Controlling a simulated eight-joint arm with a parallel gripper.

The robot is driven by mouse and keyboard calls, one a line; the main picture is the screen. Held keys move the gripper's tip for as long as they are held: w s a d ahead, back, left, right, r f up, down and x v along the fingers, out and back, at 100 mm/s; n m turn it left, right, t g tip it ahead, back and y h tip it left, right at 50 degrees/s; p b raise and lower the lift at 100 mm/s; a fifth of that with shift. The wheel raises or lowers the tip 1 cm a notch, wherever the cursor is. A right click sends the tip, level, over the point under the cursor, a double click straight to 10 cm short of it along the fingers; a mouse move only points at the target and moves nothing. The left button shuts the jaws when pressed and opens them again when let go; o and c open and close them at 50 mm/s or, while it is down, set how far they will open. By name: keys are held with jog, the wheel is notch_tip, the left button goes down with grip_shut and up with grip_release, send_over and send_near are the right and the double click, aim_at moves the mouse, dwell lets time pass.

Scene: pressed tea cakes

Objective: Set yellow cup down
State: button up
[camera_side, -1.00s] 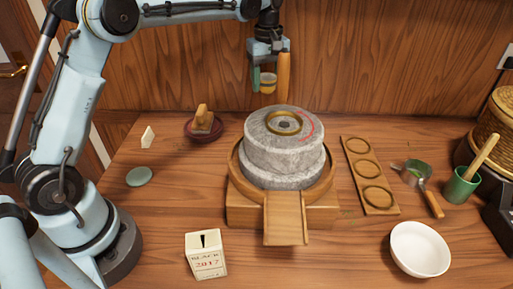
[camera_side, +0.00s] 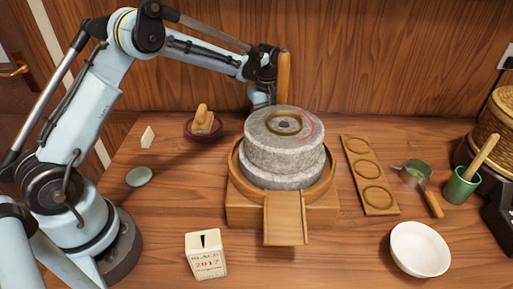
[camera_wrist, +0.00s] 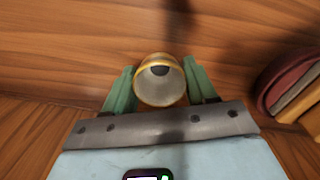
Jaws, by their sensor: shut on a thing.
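The yellow cup (camera_wrist: 160,88) is between the green fingers of my gripper (camera_wrist: 160,72) in the wrist view. Its round mouth with a yellow rim faces the camera, and a dark patch shows inside. The fingers touch it from both sides. In the side view my gripper's wrist (camera_side: 262,92) is low behind the stone mill (camera_side: 283,145). The mill hides the fingers and the cup there, so I cannot tell whether the cup touches the table.
A dark red dish (camera_side: 203,136) with a wooden piece stands to the left of my gripper. It also shows at the right of the wrist view (camera_wrist: 275,80). The mill's upright wooden handle (camera_side: 283,75) is close on the right. The wooden back wall (camera_side: 400,60) is behind.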

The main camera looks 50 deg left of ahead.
jog(key=shift+f, duration=0.1)
jog(key=o, duration=1)
jog(key=shift+o, duration=0.2)
notch_tip(320, 180, up, 12)
jog(key=shift+r, duration=0.2)
